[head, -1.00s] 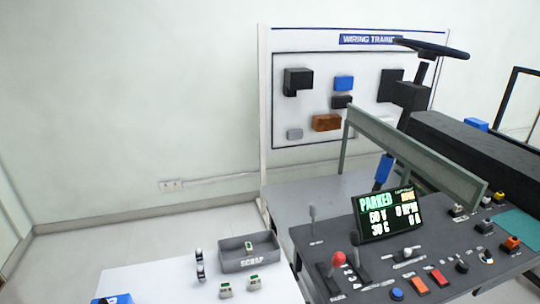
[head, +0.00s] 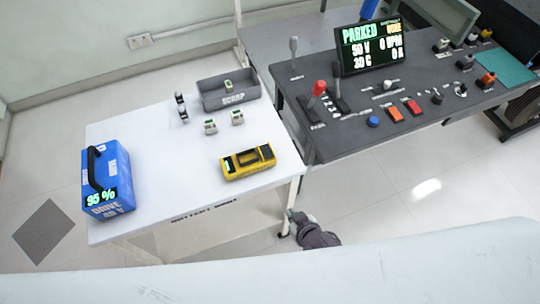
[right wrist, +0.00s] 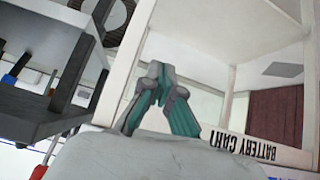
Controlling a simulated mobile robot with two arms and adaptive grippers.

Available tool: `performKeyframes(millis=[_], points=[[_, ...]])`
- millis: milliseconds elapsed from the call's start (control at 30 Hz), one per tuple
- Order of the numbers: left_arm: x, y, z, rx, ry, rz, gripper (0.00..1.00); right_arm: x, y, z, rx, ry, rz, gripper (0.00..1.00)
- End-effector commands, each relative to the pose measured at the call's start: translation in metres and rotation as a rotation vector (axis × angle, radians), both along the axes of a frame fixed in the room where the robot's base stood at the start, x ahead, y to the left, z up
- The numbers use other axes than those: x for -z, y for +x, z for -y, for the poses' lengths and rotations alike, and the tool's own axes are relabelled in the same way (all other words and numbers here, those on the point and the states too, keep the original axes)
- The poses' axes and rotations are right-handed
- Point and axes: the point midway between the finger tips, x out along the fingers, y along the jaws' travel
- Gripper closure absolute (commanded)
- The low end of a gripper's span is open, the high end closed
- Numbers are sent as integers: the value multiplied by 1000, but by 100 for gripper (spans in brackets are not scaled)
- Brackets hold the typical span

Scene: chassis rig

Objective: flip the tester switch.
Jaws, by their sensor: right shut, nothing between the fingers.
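The yellow tester (head: 248,162) lies on the white cart top near its right front corner. It has a dark middle part and a small lit green display at its left end. Its switch is too small to make out. My right gripper (head: 289,217) is below and to the right of the tester, beside the cart's right front leg, apart from the tester. In the right wrist view my right gripper (right wrist: 158,70) shows with its fingers together and empty, in front of the cart's white frame. The tester is not visible there. My left gripper is not in view.
The white cart (head: 140,150) carries a blue battery (head: 108,178) reading 95 %, a grey scrap tray (head: 228,100) and small modules (head: 237,118). The dark control console (head: 350,135) with levers and buttons adjoins its right side. Floor at right front is clear.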

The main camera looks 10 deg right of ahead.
Motion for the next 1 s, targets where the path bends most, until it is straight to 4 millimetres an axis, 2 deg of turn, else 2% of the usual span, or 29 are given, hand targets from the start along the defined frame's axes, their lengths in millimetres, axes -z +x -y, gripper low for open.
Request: performKeyframes(millis=[33,200,300,400,500,600,1000], points=[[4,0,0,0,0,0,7,-30,11,-10,-1,23,58,100],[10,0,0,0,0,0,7,-128,29,-28,13,92,219,100],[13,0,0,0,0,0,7,-174,32,-31,27,131,290,100],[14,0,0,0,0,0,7,-208,31,-32,39,161,341,100],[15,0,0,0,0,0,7,-228,30,-32,48,179,371,100],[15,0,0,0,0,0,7,-237,29,-31,51,187,382,100],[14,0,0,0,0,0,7,-237,33,-32,52,187,384,100]])
